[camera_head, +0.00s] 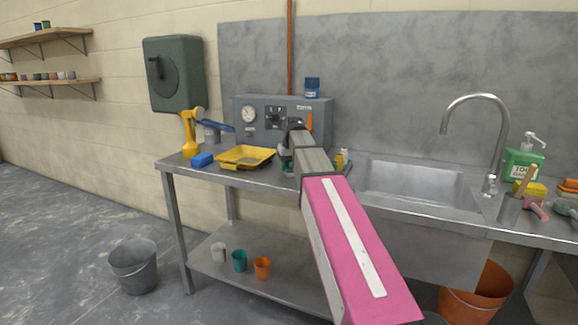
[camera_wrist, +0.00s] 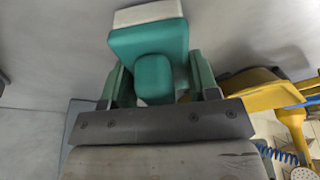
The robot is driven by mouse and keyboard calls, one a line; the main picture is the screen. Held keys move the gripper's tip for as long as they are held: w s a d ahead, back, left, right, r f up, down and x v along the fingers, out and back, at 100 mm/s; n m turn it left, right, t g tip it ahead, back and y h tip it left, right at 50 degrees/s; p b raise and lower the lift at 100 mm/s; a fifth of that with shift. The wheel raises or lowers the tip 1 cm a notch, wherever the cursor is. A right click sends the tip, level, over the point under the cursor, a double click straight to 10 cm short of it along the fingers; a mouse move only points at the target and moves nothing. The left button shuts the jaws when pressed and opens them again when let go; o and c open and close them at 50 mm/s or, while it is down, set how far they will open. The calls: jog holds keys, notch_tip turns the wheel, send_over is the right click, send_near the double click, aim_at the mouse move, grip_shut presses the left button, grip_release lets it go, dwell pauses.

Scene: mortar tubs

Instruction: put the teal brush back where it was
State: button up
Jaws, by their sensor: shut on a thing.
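The teal brush (camera_wrist: 152,55), a teal block with a pale end, is between the green fingers of my gripper (camera_wrist: 160,82) in the wrist view. The gripper is shut on it. In the head view my gripper (camera_head: 288,160) is over the steel bench, just right of the yellow tray (camera_head: 245,157). My arm hides most of the gripper and the brush there. I cannot tell whether the brush touches the bench.
A grey gauge box (camera_head: 262,122) stands behind the gripper, with a blue jar (camera_head: 312,88) on top. The sink (camera_head: 415,184), tap (camera_head: 492,130) and green soap bottle (camera_head: 522,165) are right.

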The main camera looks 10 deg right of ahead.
jog(key=shift+f, duration=0.1)
jog(key=o, duration=0.8)
jog(key=shift+o, duration=0.2)
jog(key=v, duration=1.2)
jog(key=shift+w, duration=0.1)
